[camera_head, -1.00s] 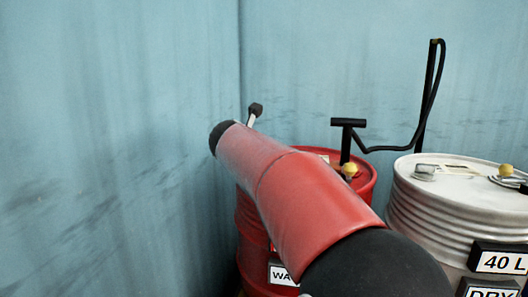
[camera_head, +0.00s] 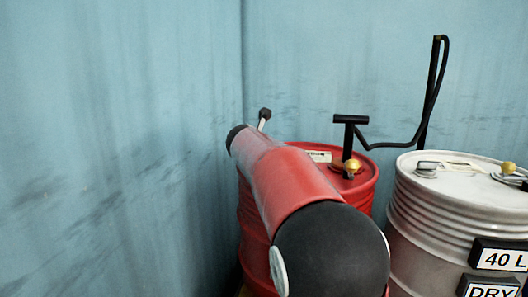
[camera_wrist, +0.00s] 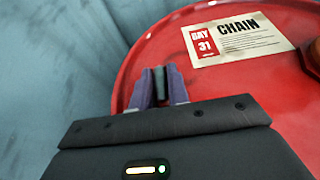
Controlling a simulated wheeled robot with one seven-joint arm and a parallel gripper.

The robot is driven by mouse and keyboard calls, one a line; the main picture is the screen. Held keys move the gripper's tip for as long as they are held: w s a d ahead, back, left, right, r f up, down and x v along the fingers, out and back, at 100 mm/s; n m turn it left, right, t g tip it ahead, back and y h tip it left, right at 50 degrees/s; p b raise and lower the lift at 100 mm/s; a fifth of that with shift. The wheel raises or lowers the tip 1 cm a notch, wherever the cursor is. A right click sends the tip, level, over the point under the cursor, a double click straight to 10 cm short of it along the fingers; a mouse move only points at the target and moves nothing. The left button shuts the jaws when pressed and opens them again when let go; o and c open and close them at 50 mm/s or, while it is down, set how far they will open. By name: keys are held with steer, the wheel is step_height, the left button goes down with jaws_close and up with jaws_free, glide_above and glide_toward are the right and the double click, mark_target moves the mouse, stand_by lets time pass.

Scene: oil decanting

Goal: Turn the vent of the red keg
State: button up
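The red keg (camera_head: 355,195) stands in the wall corner, its left side behind my arm in the head view. Its red lid (camera_wrist: 230,95) fills the right of the wrist view. My gripper (camera_wrist: 159,68) is over the lid near its rim, left of a paper label. A narrow dark grey-teal piece (camera_wrist: 160,84) sits between the two fingers. It may be the vent, but I cannot tell for sure. The fingers flank it closely; whether they press on it is unclear. In the head view my arm hides the gripper and that part of the lid.
A black pump handle (camera_head: 350,121) and a brass knob (camera_head: 352,166) rise from the red lid. The label (camera_wrist: 240,38) lies flat. A white keg (camera_head: 440,205) stands close on the right, with a black hose (camera_head: 430,95) behind. Blue walls (camera_head: 120,130) bound the left and back.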

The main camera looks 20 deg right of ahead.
jaws_close()
steer(key=shift+a+h, duration=0.1)
steer(key=shift+h, duration=0.2)
steer(key=m+g+h+p, duration=0.2)
steer(key=m+g, duration=0.1)
steer(key=m, duration=0.1)
steer(key=shift+w+h, duration=0.15)
steer(key=shift+h, duration=0.25)
steer(key=m+g+h, duration=0.2)
steer(key=m+g, duration=0.1)
steer(key=g, duration=0.1)
steer(key=shift+w+f+m, duration=0.1)
steer(key=shift+m, duration=0.2)
steer(key=shift+m+g+h, duration=0.4)
steer(key=shift+m+g, duration=0.9)
steer(key=shift+g, duration=0.2)
steer(key=shift+m+g, duration=0.9)
steer(key=shift+g, duration=0.2)
steer(key=o, duration=0.5)
jaws_free()
